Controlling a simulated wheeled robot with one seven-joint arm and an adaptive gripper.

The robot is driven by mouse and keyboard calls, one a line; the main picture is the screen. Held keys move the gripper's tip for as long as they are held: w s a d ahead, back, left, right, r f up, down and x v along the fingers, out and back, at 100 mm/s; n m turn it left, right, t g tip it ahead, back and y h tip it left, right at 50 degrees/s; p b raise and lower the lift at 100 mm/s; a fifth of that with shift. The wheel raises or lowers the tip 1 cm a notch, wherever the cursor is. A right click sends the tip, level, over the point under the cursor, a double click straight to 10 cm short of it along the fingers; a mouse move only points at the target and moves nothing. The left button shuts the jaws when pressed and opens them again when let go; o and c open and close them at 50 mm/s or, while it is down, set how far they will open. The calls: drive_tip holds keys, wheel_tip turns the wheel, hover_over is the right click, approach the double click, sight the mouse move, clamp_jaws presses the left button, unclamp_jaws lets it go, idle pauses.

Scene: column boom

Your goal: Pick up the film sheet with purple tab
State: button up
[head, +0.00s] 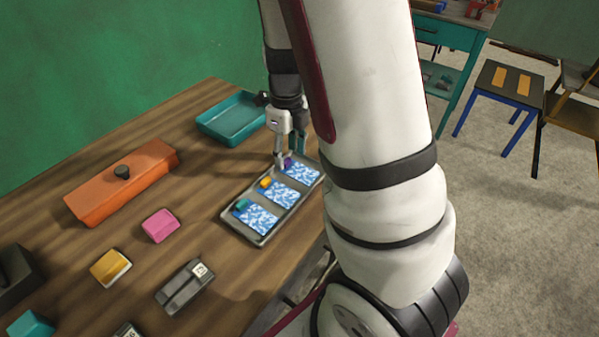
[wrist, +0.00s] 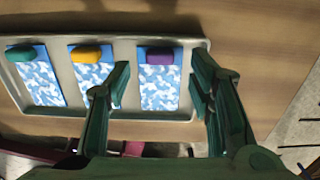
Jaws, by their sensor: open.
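The film sheet with purple tab (head: 302,173) is a blue-and-white patterned sheet at the far end of a grey tray (head: 242,231). In the wrist view its purple tab (wrist: 160,58) lies at the sheet's upper edge. My gripper (wrist: 160,85) is open, with one finger on each side of this sheet, and nothing is held. In the head view my gripper (head: 290,160) is over the tray's far end, by the purple tab. I cannot tell the height of the fingertips above the tray. The sheet with yellow tab (wrist: 92,70) and the sheet with teal tab (wrist: 38,80) lie beside it.
A teal tray (head: 232,122) stands behind my gripper. An orange box with a dark knob (head: 120,185), a pink block (head: 160,225), a yellow block (head: 110,267) and a grey device (head: 185,285) are on the table's left. Wood between them is bare.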

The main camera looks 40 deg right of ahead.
wheel_tip(320, 180, down, 2)
drive_tip(key=shift+f, duration=0.25)
drive_tip(key=c, duration=1)
drive_tip(key=shift+o, duration=0.2)
drive_tip(key=shift+r, duration=0.1)
